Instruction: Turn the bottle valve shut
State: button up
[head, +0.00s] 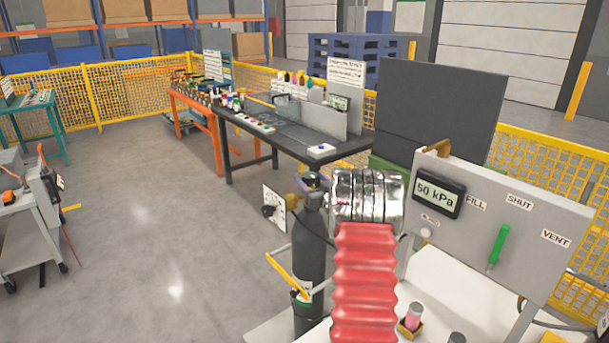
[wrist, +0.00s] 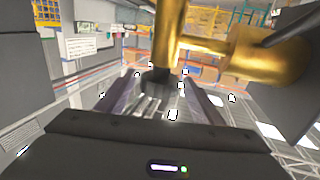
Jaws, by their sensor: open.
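The black gas bottle (head: 309,245) stands upright in front of me, with its dark valve head (head: 312,179) on top and brass fittings (head: 292,199) beside it. In the wrist view a brass valve body (wrist: 240,58) fills the upper right, with a brass stem (wrist: 168,35) coming down to a small dark end between my fingers. My gripper (wrist: 160,92) is open, its two dark fingers spread on either side of that end. I cannot tell whether they touch it. In the head view my arm hides most of the gripper.
A grey panel (head: 530,212) at right has FILL, SHUT and VENT labels, a green lever (head: 498,247) and a 50 kPa display (head: 438,193). A yellow bar (head: 286,272) sticks out there.

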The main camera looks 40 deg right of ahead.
aim_at(305, 173)
jog(key=shift+x, duration=2.55)
